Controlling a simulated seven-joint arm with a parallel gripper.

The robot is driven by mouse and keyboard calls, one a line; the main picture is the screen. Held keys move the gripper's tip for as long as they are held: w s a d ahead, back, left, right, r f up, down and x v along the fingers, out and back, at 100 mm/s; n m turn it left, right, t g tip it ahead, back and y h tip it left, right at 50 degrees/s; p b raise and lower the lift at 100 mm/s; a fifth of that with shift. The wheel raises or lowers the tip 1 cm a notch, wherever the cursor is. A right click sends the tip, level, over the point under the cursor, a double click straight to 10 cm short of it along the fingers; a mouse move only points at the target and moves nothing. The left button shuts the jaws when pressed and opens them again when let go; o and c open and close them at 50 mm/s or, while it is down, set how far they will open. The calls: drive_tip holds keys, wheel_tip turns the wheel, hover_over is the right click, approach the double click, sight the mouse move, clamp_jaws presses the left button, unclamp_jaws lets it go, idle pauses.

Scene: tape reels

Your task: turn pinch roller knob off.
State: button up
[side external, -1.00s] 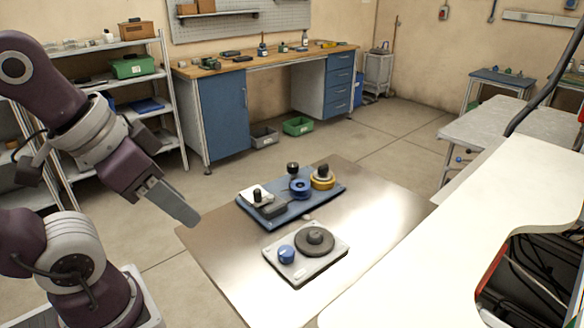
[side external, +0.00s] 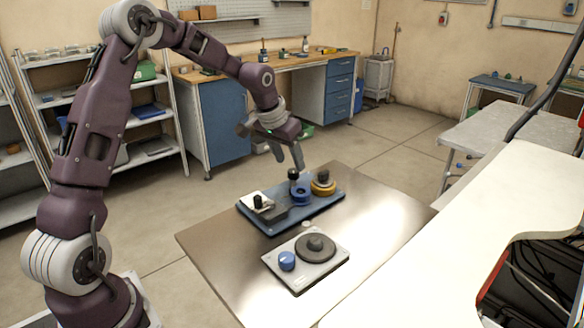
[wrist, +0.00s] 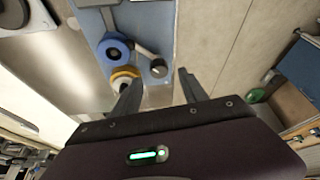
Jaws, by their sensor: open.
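A blue board (side external: 328,206) on the metal table carries a blue reel (side external: 301,195), a yellow reel (side external: 323,187) and a dark upright knob (side external: 293,174) beside the blue reel. In the wrist view this dark knob (wrist: 158,68) sits at the end of a short arm by the blue reel (wrist: 115,47). Another black knob (side external: 257,201) stands on a white block at the board's left end. I cannot tell for sure which is the pinch roller knob. My gripper (side external: 287,157) is open and empty, pointing down above the board's far edge, with the dark knob below its fingers.
A light plate (side external: 302,279) with a blue knob (side external: 287,261) and a dark disc (side external: 316,246) lies nearer on the metal table (side external: 220,240). A white counter (side external: 450,210) stands to the right. The metal table is bare around the board and plate.

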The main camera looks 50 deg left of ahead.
sight(293, 171)
drive_tip(key=x, duration=0.3)
drive_tip(key=shift+f, duration=0.3)
drive_tip(key=shift+c, duration=0.2)
clamp_jaws()
drive_tip(key=m+h, duration=0.1)
drive_tip(key=m, duration=0.2)
drive_tip(key=m+h, duration=0.1)
drive_tip(key=m, duration=0.1)
drive_tip(key=shift+w+a+m, duration=0.1)
drive_tip(key=shift+a+m, duration=0.05)
drive_tip(key=shift+m, duration=0.25)
drive_tip(key=m+h, duration=0.1)
drive_tip(key=m, duration=0.1)
drive_tip(key=m+g+h, duration=0.1)
drive_tip(key=m, duration=0.2)
drive_tip(key=shift+a, duration=0.1)
drive_tip(key=shift+m+g, duration=0.3)
